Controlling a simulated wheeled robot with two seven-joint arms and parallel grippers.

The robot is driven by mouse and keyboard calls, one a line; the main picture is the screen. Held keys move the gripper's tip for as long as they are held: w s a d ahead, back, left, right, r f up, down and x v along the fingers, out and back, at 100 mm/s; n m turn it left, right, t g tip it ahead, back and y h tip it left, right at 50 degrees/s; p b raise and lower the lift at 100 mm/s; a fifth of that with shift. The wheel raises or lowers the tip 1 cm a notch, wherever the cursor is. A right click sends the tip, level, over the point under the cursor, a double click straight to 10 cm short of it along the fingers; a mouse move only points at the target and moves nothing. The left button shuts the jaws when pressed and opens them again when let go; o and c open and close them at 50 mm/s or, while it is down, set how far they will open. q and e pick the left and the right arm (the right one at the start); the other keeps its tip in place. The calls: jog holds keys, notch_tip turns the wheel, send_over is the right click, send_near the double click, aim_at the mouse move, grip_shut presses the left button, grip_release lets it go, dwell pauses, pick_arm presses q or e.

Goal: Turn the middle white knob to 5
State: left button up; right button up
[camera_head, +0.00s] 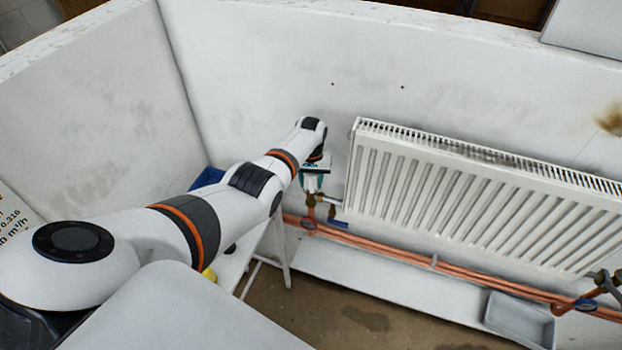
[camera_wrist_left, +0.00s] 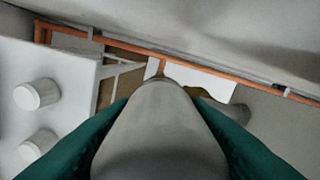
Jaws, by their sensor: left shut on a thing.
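My left gripper (camera_head: 314,182) reaches down at the left end of the radiator, over the valve there. In the left wrist view its teal fingers stand on both sides of a pale, rounded white knob (camera_wrist_left: 160,130), and the gripper is shut on it. The knob fills the lower middle of that view. In the head view the gripper largely hides the knob, with the brass valve (camera_head: 311,202) showing below. I cannot read a number on the knob. My right gripper is not in view.
The white ribbed radiator (camera_head: 470,200) hangs close to the right of the gripper. Copper pipes (camera_head: 400,258) run below it. A grey tray (camera_head: 519,318) lies at lower right. Two white round pieces (camera_wrist_left: 37,95) sit on a white surface at left in the wrist view.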

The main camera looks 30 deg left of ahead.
pick_arm(q)
jog(key=n, duration=0.4)
jog(key=shift+w+r+n, duration=0.1)
jog(key=shift+n, duration=0.2)
jog(key=n, duration=0.5)
jog(key=shift+n, duration=0.3)
jog(key=o, duration=1)
jog(key=shift+p, duration=0.3)
notch_tip(320, 180, up, 5)
jog(key=shift+r+p, duration=0.2)
jog(key=shift+p, duration=0.95)
notch_tip(320, 180, up, 6)
jog(key=shift+r+b, duration=0.25)
jog(key=shift+b, duration=0.15)
